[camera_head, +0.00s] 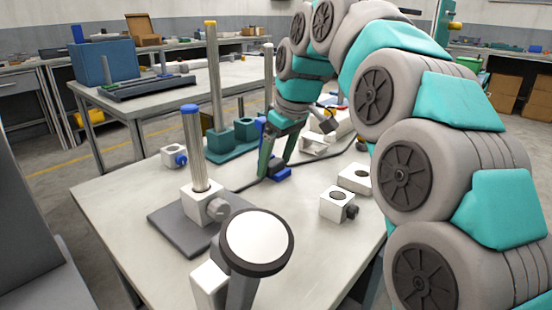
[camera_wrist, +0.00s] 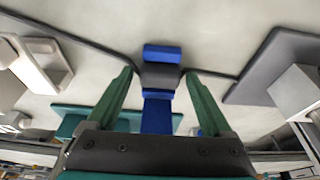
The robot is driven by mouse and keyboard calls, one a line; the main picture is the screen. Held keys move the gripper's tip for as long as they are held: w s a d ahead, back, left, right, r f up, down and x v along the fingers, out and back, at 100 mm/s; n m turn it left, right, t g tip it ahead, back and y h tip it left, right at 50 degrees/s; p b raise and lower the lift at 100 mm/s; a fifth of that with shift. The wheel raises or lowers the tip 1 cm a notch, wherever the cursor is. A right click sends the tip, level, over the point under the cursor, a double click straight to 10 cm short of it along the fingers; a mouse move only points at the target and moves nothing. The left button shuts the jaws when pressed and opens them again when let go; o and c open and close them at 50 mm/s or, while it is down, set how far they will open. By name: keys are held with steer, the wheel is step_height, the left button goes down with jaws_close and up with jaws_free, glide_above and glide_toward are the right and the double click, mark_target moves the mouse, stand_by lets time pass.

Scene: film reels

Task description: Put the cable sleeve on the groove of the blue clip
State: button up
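The blue clip (camera_head: 281,175) sits on the table below my gripper (camera_head: 274,168). In the wrist view the clip (camera_wrist: 161,53) shows as a low blue block and a larger blue part, with the dark grey cable sleeve (camera_wrist: 160,77) lying between them, seemingly in the groove. How deep it sits cannot be told. The thin dark cable (camera_wrist: 90,53) runs from the sleeve to both sides. My gripper (camera_wrist: 159,73) is open, its green fingers on either side of the clip and sleeve, with gaps between fingers and sleeve. In the head view the fingers partly hide the clip.
A grey base with a white block (camera_head: 201,202) and a blue-topped post (camera_head: 193,140) stands left. White blocks (camera_head: 336,204) lie right. A teal base (camera_head: 224,146) with a tall post is behind. The table's front right is clear.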

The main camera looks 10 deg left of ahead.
steer(key=shift+o, duration=0.3)
steer(key=shift+v, duration=2.7)
steer(key=shift+p+v, duration=0.35)
steer(key=shift+v, duration=0.85)
